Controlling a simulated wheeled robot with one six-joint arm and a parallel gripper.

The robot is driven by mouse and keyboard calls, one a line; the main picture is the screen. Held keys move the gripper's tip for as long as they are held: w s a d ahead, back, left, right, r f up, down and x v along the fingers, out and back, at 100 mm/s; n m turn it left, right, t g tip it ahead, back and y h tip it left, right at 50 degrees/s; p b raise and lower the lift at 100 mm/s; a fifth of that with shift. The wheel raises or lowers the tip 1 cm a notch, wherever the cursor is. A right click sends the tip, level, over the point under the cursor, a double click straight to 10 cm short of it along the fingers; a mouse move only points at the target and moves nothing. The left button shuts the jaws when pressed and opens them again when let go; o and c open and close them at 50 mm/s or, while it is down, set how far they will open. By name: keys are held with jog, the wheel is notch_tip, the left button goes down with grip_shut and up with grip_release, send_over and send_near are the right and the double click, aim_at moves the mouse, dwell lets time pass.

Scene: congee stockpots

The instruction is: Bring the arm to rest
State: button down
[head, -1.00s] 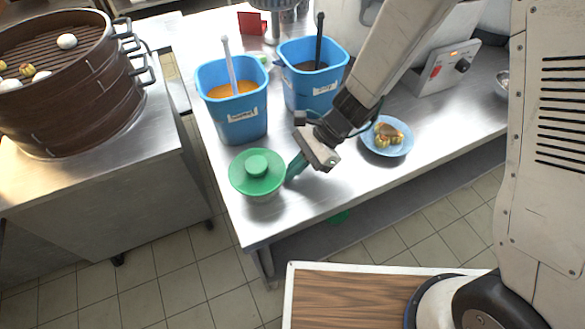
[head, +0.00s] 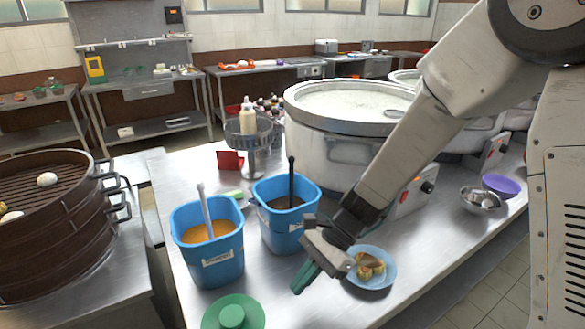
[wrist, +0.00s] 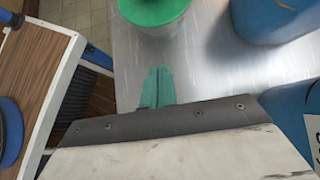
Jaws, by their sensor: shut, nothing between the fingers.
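My gripper (head: 304,277) hangs above the steel table in the head view, its green fingers shut with nothing between them. The shut fingers also show in the wrist view (wrist: 157,88), over bare steel beside the green-lidded container (wrist: 153,12). In the head view that container's green lid (head: 233,314) is left of and below my gripper, cut by the bottom edge. A blue plate (head: 384,277) with food pieces is just right of my gripper.
Two blue tubs, one with orange contents (head: 207,240) and one with dark contents (head: 287,213), stand behind my gripper. A large stockpot (head: 325,155) stands farther back. A steamer (head: 40,225) is at left. The steel table (head: 290,311) is bare near the front.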

jog(key=s+d+r+n+t+h, duration=0.3)
jog(key=s+d+r, duration=0.4)
jog(key=d, duration=0.5)
jog(key=s+d+r+n+t+h, duration=0.3)
jog(key=s+d+r+n, duration=0.4)
jog(key=d+r, duration=0.5)
jog(key=shift+s+d+r+n+h, duration=0.15)
jog(key=shift+s+n+h, duration=0.25)
jog(key=shift+n+h, duration=0.45)
